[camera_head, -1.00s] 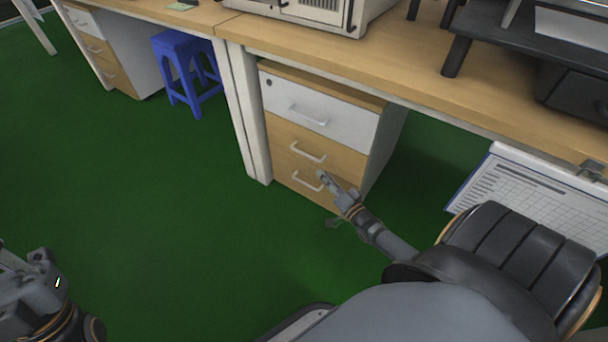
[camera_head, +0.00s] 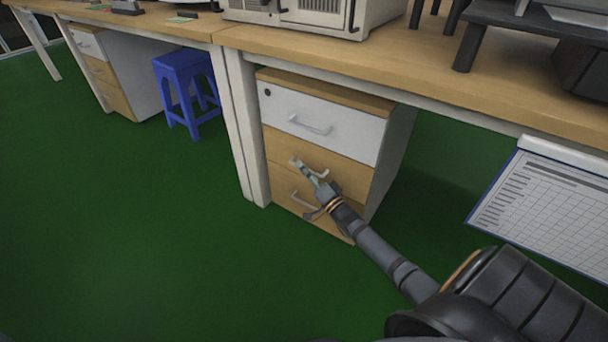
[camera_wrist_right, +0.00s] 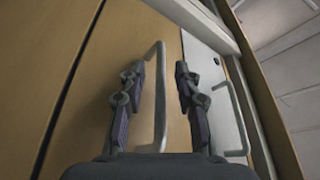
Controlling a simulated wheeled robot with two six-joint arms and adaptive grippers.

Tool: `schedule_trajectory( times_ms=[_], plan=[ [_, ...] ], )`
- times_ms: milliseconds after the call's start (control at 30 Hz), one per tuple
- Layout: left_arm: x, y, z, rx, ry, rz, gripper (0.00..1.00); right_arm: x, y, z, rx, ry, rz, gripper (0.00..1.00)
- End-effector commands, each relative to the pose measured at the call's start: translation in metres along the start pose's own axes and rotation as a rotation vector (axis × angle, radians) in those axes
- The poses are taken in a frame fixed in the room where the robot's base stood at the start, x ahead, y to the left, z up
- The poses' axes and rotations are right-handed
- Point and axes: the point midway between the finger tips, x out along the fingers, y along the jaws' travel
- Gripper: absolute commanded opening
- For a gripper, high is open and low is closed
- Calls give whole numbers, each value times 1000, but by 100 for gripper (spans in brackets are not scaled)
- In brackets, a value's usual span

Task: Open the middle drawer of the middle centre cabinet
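The middle cabinet (camera_head: 393,150) stands under the desk, with a white top drawer (camera_head: 345,128) and two wood-coloured drawers below. All its drawers look closed. The middle drawer (camera_head: 278,146) has a light bar handle, partly covered by my right gripper (camera_head: 304,170). In the right wrist view, my right gripper (camera_wrist_right: 159,88) is open, with one finger on each side of the middle drawer's handle (camera_wrist_right: 160,105). Gaps show between the handle and both fingers. The top drawer's handle (camera_wrist_right: 237,120) is to the right there. My left gripper is not in view.
A blue stool (camera_head: 183,75) and another drawer cabinet (camera_head: 140,80) stand to the left. A desk leg (camera_head: 243,120) is close to the cabinet's left side. A printed sheet (camera_head: 550,205) hangs at the right. The green floor (camera_head: 130,240) in front is clear.

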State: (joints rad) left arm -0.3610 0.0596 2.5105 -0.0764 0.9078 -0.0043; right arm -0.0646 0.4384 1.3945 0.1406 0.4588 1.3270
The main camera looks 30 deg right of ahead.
Motion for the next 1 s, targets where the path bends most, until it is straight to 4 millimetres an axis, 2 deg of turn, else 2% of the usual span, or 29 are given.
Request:
schedule_trajectory(
  times_ms=[100,367,600,1000],
  plan=[
    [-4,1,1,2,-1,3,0,7,1,0,-2,0,0,33],
    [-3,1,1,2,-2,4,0,8,0,0,-1,0,1,31],
    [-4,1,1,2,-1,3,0,8,0,0,-1,0,1,0],
    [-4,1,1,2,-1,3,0,8,0,0,-1,0,1,0]
  ],
)
